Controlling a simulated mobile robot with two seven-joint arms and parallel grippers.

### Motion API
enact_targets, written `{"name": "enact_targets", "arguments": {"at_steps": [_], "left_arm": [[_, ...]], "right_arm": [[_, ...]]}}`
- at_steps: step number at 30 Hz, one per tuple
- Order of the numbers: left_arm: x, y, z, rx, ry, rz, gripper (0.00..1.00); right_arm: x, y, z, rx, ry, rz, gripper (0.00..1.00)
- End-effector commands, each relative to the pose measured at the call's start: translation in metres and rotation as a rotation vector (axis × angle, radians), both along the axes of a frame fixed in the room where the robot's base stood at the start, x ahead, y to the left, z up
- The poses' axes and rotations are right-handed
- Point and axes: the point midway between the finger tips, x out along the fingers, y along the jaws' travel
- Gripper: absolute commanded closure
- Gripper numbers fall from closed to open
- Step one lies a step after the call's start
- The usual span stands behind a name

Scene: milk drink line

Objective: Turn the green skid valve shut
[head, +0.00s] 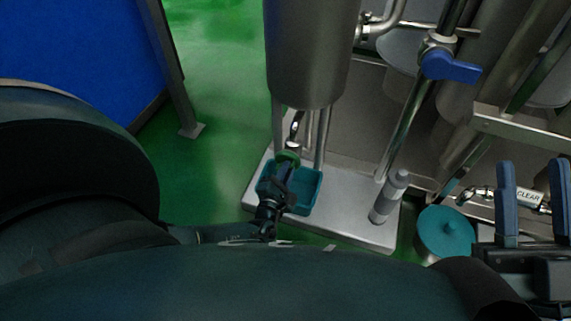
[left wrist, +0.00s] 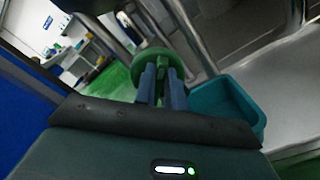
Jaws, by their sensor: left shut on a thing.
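The green skid valve (head: 290,156) sits on the pipe below the large steel tank, partly hidden by my left gripper (head: 286,170). In the left wrist view its green round part (left wrist: 150,57) shows beyond the fingers. The blue fingers of my left gripper (left wrist: 163,88) are shut on the green handle between them. The handle's exact angle is hard to tell. My right gripper (head: 532,200) is at the right edge of the head view, its two blue fingers apart and upright, with nothing between them that it grips.
A teal tray (head: 312,202) stands on the steel skid base (head: 345,229) under the valve. A grey cylinder (head: 389,197) and a teal-lidded container (head: 445,233) are to its right. A blue-handled valve (head: 450,68) is on a pipe above. Green floor (head: 215,70) is clear at left.

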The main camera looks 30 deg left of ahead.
Motion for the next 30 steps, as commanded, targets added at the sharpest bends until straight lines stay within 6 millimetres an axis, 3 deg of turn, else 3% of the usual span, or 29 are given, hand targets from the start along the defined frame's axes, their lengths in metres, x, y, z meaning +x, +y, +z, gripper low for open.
{"name": "enact_targets", "arguments": {"at_steps": [15, 30], "left_arm": [[0.004, -0.002, -0.004, 0.452, 0.105, 0.002, 1.0], [0.004, -0.002, -0.008, 0.668, 0.157, 0.004, 1.0]], "right_arm": [[-0.001, 0.001, -0.012, 0.007, 0.104, 0.0, 0.64], [-0.002, 0.001, -0.019, 0.018, 0.146, -0.002, 0.64]]}}
